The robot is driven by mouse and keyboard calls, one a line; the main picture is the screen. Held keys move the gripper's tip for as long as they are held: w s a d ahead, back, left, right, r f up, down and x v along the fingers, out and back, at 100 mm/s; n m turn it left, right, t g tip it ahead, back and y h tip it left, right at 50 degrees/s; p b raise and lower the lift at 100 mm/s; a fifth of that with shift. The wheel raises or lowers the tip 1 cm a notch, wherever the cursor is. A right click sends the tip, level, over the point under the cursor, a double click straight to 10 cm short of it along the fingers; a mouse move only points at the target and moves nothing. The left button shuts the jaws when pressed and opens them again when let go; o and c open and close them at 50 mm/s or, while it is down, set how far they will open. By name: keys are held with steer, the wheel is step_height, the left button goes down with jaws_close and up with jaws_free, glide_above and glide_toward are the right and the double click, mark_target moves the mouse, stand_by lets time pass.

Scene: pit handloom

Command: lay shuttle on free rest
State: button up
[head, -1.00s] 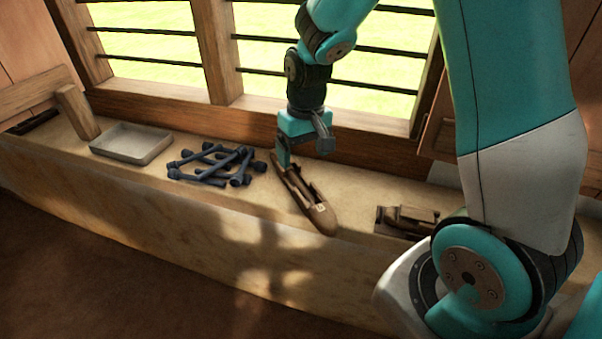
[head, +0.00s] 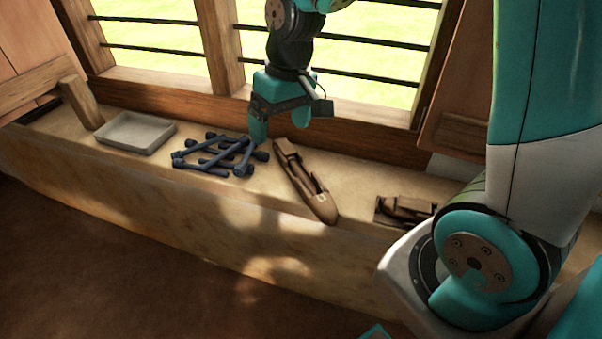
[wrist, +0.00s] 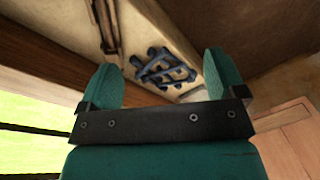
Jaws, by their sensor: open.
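The shuttle (head: 321,206), a long brown wooden boat shape with a pointed near end, lies on the ledge under the window. A wooden block shows around its far end; I cannot tell clearly whether this is a rest under it. The shuttle also shows at the top of the wrist view (wrist: 106,28). A second wooden fixture (head: 392,211) lies to the right, partly hidden by my arm; whether it is empty is unclear. My gripper (head: 285,122) is open and empty, above and left of the shuttle's far end, apart from it. Its two fingers show spread in the wrist view (wrist: 166,82).
A pile of dark blue bobbin-like rods (head: 215,158) lies left of the shuttle, close below my gripper. A shallow grey tray (head: 135,146) stands farther left. Window bars and frame (head: 220,60) rise behind the ledge (head: 110,175). A wooden post (head: 80,100) stands at left.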

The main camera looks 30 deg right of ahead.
steer(key=w+d+f+m+h+p, duration=0.1)
steer(key=w+d+f+m+h, duration=0.15)
steer(key=w+d+f, duration=0.55)
glide_above(303, 175)
steer(key=shift+m+g+y, duration=0.3)
steer(key=shift+m+y, duration=0.05)
step_height(303, 175, down, 10)
steer(key=shift+w+f+p, duration=0.1)
steer(key=shift+f+p, duration=0.15)
steer(key=shift+p, duration=0.05)
steer(key=shift+f+p, duration=0.4)
steer(key=shift+f, duration=2.45)
steer(key=c, duration=1.2)
steer(key=shift+r, duration=0.1)
steer(key=shift+c, duration=0.2)
